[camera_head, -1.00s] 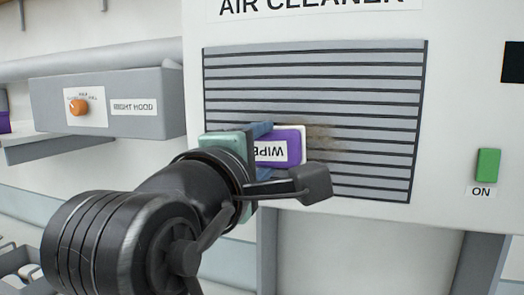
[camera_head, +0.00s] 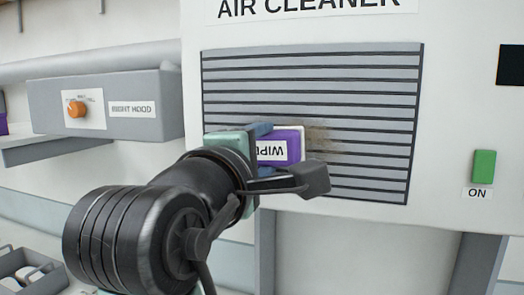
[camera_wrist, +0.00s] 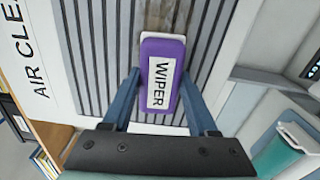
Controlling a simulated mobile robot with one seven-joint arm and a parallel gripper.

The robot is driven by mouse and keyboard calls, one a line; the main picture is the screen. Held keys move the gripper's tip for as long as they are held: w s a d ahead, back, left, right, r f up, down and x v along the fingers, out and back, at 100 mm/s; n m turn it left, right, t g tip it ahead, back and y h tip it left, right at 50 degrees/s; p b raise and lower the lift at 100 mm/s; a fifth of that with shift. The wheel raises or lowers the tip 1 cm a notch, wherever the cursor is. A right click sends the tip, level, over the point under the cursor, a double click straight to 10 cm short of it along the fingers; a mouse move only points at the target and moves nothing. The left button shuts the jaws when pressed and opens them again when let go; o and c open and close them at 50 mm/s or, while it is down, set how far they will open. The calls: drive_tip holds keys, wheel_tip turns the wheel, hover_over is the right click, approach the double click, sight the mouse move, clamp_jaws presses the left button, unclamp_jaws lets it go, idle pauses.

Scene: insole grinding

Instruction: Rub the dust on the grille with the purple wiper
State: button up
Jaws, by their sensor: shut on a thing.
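The purple wiper (camera_head: 279,146) has a white edge and a label reading WIPER. My gripper (camera_head: 262,141) is shut on it, and in the wrist view the blue fingers (camera_wrist: 158,105) stand on either side of the wiper (camera_wrist: 164,60). The wiper is at the lower left part of the slatted grey grille (camera_head: 370,75) of the air cleaner. A brownish dust smudge (camera_head: 322,138) shows on the grille just right of the wiper. Part of the dust may be hidden behind the wiper. Whether the wiper touches the slats I cannot tell.
A green ON button (camera_head: 484,166) is on the air cleaner's right side. A grey hood box (camera_head: 150,92) with an orange knob (camera_head: 76,109) stands to the left. A grey tray (camera_head: 30,275) is at the lower left. The grille's right part is clear.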

drive_tip(key=shift+w+d, duration=0.15)
drive_tip(key=shift+w, duration=0.25)
drive_tip(key=shift+d, duration=0.1)
drive_tip(key=shift+s+d, duration=0.55)
drive_tip(key=shift+d, duration=1.2)
drive_tip(key=shift+s+d, duration=0.6)
drive_tip(key=shift+d, duration=1.1)
drive_tip(key=shift+s+d, duration=0.55)
drive_tip(key=shift+d, duration=1.2)
drive_tip(key=shift+a, duration=0.1)
